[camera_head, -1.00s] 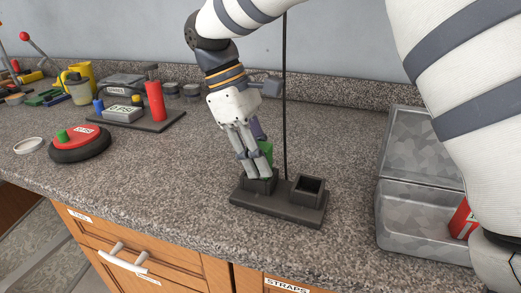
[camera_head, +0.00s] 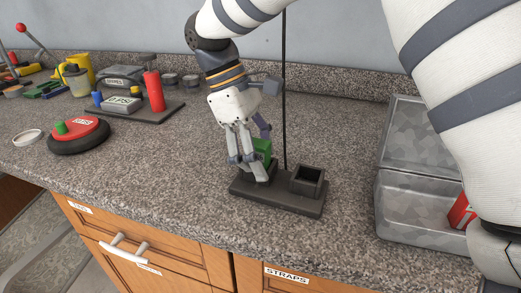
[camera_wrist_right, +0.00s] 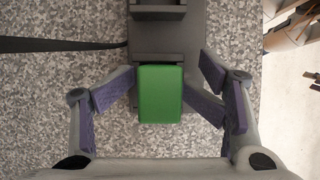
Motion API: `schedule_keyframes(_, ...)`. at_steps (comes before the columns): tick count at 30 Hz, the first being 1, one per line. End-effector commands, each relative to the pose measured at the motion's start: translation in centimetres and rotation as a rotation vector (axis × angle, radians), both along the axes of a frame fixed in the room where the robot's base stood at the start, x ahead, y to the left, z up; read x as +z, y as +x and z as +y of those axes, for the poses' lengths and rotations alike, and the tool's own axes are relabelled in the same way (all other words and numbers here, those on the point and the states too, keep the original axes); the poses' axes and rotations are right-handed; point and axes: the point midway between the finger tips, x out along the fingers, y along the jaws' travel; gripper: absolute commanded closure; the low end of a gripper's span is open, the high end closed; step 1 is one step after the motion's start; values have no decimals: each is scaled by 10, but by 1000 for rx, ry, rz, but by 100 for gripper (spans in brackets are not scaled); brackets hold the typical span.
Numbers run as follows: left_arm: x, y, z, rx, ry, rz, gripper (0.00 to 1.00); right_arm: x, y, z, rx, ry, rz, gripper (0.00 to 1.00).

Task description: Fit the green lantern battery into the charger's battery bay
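The green lantern battery (camera_head: 262,147) stands in the left bay of the dark charger (camera_head: 290,204), partly hidden by my fingers. How deep it sits cannot be told. The charger's right bay (camera_head: 308,181) is empty. My right gripper (camera_head: 247,172) is over the left bay with its fingers spread around the battery. In the right wrist view, the battery (camera_wrist_right: 161,93) lies between the open fingers (camera_wrist_right: 168,75), with a gap on each side. The charger (camera_wrist_right: 173,39) runs up from it. My left gripper is not in view.
A thin dark cord (camera_head: 285,90) rises behind the charger. A grey metal box (camera_head: 408,207) stands to the right. At left are a red-topped round item (camera_head: 85,128) and a dark tray (camera_head: 150,121) with a red cylinder (camera_head: 154,91). The counter between is clear.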

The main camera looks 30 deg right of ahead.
Motion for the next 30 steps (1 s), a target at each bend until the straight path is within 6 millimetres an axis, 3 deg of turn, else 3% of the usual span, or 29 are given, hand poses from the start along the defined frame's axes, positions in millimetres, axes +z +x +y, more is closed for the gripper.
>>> schedule_keyframes(21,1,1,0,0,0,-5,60,5,4,1,1,1,-17,52)
schedule_keyframes(25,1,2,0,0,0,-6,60,26,11,6,0,-1,-22,52)
schedule_keyframes(30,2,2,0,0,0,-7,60,72,26,18,2,-1,-23,52)
